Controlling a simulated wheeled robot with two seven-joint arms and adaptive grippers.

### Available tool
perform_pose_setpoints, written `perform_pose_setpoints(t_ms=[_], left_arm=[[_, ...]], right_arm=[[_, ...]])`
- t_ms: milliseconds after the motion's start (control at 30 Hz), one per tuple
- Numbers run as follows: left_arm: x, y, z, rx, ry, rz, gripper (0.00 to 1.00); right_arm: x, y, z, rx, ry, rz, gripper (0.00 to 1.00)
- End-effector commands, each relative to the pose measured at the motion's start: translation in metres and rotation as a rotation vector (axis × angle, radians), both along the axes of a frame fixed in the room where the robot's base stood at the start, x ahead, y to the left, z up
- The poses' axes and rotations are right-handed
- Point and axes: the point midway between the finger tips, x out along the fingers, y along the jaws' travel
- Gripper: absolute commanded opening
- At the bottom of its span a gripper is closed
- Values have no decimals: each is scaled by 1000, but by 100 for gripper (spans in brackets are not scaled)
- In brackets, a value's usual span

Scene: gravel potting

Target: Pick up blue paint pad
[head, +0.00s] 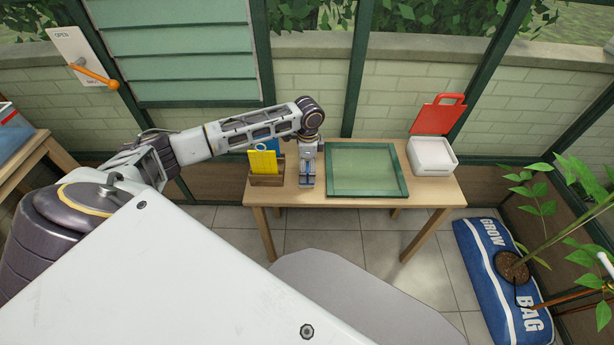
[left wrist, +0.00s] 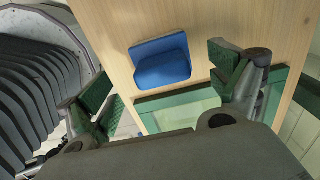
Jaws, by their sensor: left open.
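The blue paint pad (left wrist: 160,62) lies on the wooden table in the left wrist view, between the spread fingers and a little beyond them. In the head view only small blue bits show at the lower end of my left gripper (head: 307,178), which hides most of that spot. My left gripper is open and empty, pointing down over the table between the wooden holder and the green frame. It also shows in the left wrist view (left wrist: 165,82), its green-padded fingers apart from the pad. My right gripper is in neither view.
A wooden holder (head: 266,181) with a yellow piece (head: 263,164) stands close left of the gripper. A green-framed pane (head: 366,196) lies close right. A white box (head: 432,155) with a red panel (head: 437,115) stands at the table's right end.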

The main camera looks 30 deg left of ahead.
Motion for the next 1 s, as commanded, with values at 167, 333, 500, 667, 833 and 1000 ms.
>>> perform_pose_setpoints(t_ms=[167, 333, 500, 667, 833, 1000], left_arm=[[0, 1, -6, 0, 0, 0, 92], [1, 2, -18, 0, 1, 0, 92], [1, 4, -31, 0, 0, 0, 92], [1, 4, -45, 0, 1, 0, 92], [1, 4, -52, 1, -1, -1, 92], [1, 4, -52, 1, -1, -1, 92]], right_arm=[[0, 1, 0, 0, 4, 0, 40], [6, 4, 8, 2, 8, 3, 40], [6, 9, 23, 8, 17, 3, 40], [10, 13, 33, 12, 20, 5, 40], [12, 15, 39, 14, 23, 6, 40], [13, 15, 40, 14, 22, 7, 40]])
